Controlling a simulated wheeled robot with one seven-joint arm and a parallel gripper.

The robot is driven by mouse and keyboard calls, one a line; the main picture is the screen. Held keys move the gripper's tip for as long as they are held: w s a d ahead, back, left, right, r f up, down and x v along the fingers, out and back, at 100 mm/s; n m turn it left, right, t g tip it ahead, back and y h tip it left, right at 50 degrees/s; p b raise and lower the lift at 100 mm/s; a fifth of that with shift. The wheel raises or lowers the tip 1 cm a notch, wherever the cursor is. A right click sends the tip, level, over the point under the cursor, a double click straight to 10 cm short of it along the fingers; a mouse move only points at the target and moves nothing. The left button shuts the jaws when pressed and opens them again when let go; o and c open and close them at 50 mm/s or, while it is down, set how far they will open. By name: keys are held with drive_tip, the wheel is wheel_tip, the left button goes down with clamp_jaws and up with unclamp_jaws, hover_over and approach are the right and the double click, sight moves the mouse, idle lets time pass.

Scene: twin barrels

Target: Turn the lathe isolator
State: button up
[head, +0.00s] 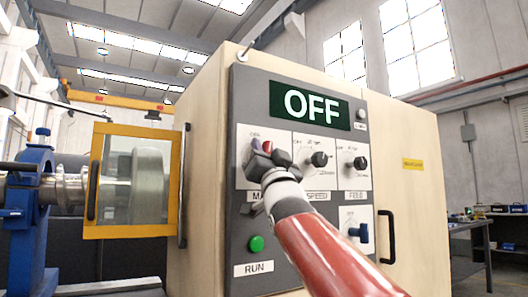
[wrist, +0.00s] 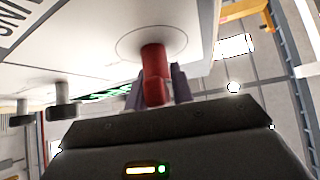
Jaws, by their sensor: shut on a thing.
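The lathe isolator is a red knob (head: 267,145) at the upper left of the grey control panel, over a label that starts with "MA". My gripper (head: 262,155) covers most of it in the head view. In the wrist view the red handle (wrist: 153,72) stands out from a round white dial plate (wrist: 126,42). My gripper's dark fingers (wrist: 157,84) are on both sides of the handle, shut on it. The display (head: 315,105) above reads OFF in white on dark green. The dial marks behind my gripper are mostly hidden.
Black knobs for SPEED (head: 319,159) and FEED (head: 360,163) sit close to the right. A yellow-framed guard (head: 131,181) stands left. A bench (head: 487,224) is at far right.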

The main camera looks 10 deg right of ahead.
drive_tip(key=n+y+b, duration=0.1)
drive_tip(key=n+y, duration=0.1)
drive_tip(key=shift+n, duration=0.3)
drive_tip(key=n+y, duration=0.2)
drive_tip(key=y, duration=0.1)
drive_tip(key=shift+s+a+r+n+g, duration=0.1)
drive_tip(key=shift+r+n+g, duration=0.05)
drive_tip(key=shift+n+g, duration=0.15)
drive_tip(key=shift+n+y+p, duration=0.3)
drive_tip(key=shift+n+y, duration=0.4)
drive_tip(key=o, duration=0.8)
